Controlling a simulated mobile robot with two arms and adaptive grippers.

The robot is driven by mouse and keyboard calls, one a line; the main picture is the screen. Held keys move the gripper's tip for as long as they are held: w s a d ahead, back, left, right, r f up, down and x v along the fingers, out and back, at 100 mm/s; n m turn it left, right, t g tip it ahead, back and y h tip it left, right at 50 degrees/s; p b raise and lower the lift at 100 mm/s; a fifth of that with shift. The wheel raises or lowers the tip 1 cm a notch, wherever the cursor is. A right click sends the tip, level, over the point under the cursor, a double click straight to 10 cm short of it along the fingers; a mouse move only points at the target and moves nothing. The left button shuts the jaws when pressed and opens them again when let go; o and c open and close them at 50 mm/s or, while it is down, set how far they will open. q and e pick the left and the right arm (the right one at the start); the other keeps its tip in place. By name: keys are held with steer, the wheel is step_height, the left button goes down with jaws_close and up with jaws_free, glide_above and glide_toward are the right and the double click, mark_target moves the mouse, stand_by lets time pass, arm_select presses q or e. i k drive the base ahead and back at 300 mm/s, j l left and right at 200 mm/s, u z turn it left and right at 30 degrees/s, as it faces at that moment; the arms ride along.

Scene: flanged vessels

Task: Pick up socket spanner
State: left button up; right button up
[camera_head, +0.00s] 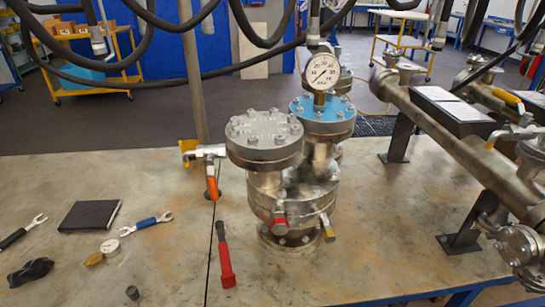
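A red-handled tool (225,255) lies on the workbench just left of the flanged vessel, pointing toward the back. It may be the socket spanner, but its head is too small to tell. A spanner with a blue handle (146,224) and one with a black handle (22,232) lie farther left; both show open jaw ends. A small dark cylindrical piece (132,293) sits near the front edge; I cannot tell if it is a socket. Neither of my grippers is in view.
The flanged vessel (291,195) with a pressure gauge (322,72) and an orange-handled valve (211,180) stands mid-bench. A long pipe assembly (455,140) stands right. A black notebook (88,216), a loose gauge (111,246) and a dark crumpled item (31,272) lie left. Hoses hang above.

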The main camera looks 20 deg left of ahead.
mark_target(227, 277)
steer(key=u, duration=1.2)
